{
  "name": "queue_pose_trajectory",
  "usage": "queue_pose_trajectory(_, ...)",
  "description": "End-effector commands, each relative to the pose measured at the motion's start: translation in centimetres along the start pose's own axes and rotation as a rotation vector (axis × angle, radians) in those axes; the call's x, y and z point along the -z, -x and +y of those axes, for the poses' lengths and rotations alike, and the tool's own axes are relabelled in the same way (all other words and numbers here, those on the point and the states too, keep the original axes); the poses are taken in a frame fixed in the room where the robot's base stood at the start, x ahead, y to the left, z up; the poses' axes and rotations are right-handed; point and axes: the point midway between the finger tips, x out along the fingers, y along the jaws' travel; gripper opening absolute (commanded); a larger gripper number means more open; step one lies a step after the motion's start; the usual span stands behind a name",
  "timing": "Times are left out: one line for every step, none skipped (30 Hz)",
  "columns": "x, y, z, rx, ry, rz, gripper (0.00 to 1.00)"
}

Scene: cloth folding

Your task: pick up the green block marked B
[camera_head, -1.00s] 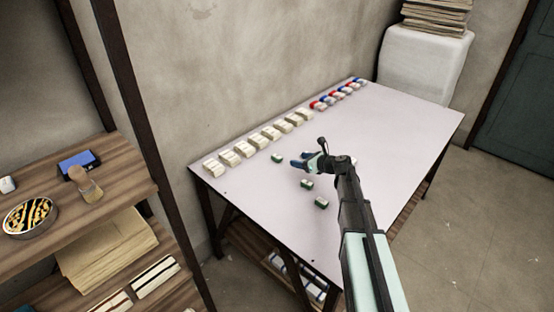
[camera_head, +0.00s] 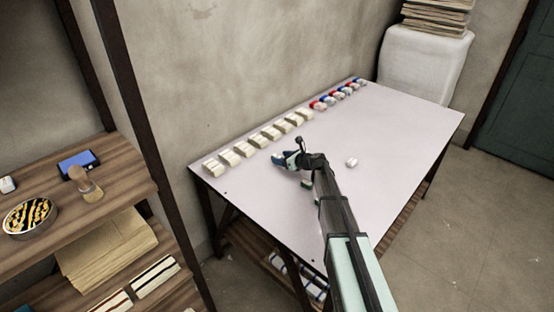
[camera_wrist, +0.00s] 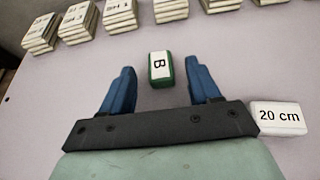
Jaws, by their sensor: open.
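The green block marked B (camera_wrist: 160,67) lies on the table in the wrist view, white labelled face up with the letter turned sideways. My gripper (camera_wrist: 161,78) is open, with one blue finger to either side of the block in the picture and a clear gap on each side. The near part of the block appears between the fingertips; how high they are above the table I cannot tell.
A white block marked "20 cm" (camera_wrist: 278,118) lies right of my gripper in the wrist view. Rows of cream blocks (camera_head: 245,149) line the table's wall edge. The table's right side (camera_head: 410,125) is clear.

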Motion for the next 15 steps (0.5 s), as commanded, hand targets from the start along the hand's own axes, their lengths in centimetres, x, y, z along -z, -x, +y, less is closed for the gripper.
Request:
queue_pose_trajectory(0.0, -1.0, -0.1, -0.002, 0.000, 0.000, 0.62)
queue_pose_trajectory(0.0, -1.3, -0.1, -0.001, 0.000, 0.000, 0.62)
queue_pose_trajectory(0.0, -1.7, -0.1, -0.001, 0.000, 0.000, 0.62)
queue_pose_trajectory(0.0, -1.9, -0.1, 0.000, 0.000, 0.000, 0.62)
queue_pose_trajectory(0.0, -2.0, -0.1, 0.000, 0.000, 0.000, 0.62)
queue_pose_trajectory(0.0, -2.1, -0.1, 0.001, 0.000, 0.000, 0.62)
queue_pose_trajectory(0.0, -2.1, -0.1, 0.001, 0.000, 0.000, 0.62)
queue_pose_trajectory(0.0, -2.1, -0.1, 0.001, 0.000, 0.000, 0.62)
queue_pose_trajectory(0.0, -2.1, 0.0, 0.001, 0.000, 0.000, 0.62)
queue_pose_trajectory(0.0, -2.1, 0.0, 0.001, 0.000, 0.000, 0.62)
queue_pose_trajectory(0.0, -2.1, 0.0, 0.001, 0.000, 0.000, 0.62)
queue_pose_trajectory(0.0, -2.1, 0.0, 0.001, 0.000, 0.000, 0.61)
queue_pose_trajectory(0.0, -2.1, 0.0, 0.001, 0.000, 0.000, 0.58)
queue_pose_trajectory(0.0, -2.1, 0.0, 0.001, 0.000, 0.000, 0.55)
queue_pose_trajectory(0.0, -2.0, 0.0, 0.001, 0.000, 0.000, 0.51)
